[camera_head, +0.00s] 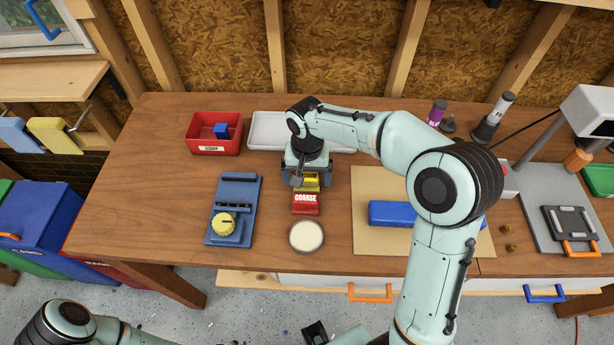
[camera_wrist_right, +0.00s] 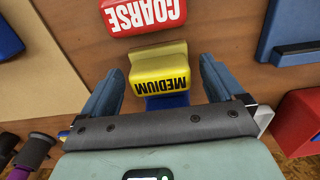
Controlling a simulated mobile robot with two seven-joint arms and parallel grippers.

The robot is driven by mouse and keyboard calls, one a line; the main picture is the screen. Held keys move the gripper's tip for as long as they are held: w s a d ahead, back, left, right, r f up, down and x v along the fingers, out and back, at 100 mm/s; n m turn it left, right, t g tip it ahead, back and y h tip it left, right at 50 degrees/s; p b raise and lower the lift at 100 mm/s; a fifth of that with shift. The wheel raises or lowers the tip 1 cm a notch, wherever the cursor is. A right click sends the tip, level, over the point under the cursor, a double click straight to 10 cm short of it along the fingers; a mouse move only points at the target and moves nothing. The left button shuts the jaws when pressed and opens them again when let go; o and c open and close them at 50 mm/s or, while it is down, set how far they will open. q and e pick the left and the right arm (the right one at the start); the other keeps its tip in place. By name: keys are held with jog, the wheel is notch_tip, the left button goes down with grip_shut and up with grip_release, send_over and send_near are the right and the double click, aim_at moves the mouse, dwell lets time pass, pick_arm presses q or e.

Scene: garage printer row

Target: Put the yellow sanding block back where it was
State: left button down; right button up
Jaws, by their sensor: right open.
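The yellow sanding block (camera_head: 312,183), marked MEDIUM, shows in full in the right wrist view (camera_wrist_right: 158,70). It is in a row behind the red block (camera_head: 306,202) marked COARSE, which also shows in the wrist view (camera_wrist_right: 143,14). A blue piece (camera_wrist_right: 167,101) shows at the yellow block's other side, mostly hidden. My right gripper (camera_head: 308,180) is over the row, pointing down and open. In the wrist view its two fingers (camera_wrist_right: 157,84) stand on either side of the yellow block, with gaps visible. Part of what seems my left gripper (camera_head: 315,334) shows at the bottom edge.
A red bin (camera_head: 192,134) with a blue cube and a white tray (camera_head: 268,132) stand behind. A blue fixture with a yellow knob (camera_head: 232,222) is left of the row. A round tin (camera_head: 306,236) is in front. A blue block (camera_head: 392,213) lies on a tan board (camera_head: 365,240) at right.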

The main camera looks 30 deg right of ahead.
aim_at(307, 176)
notch_tip(307, 176, up, 10)
jog(key=shift+r+p, duration=0.1)
jog(key=shift+p, duration=0.55)
pick_arm(q)
jog(key=shift+w+r, duration=0.55)
jog(key=shift+r, duration=0.35)
pick_arm(e)
jog(key=shift+r, duration=0.55)
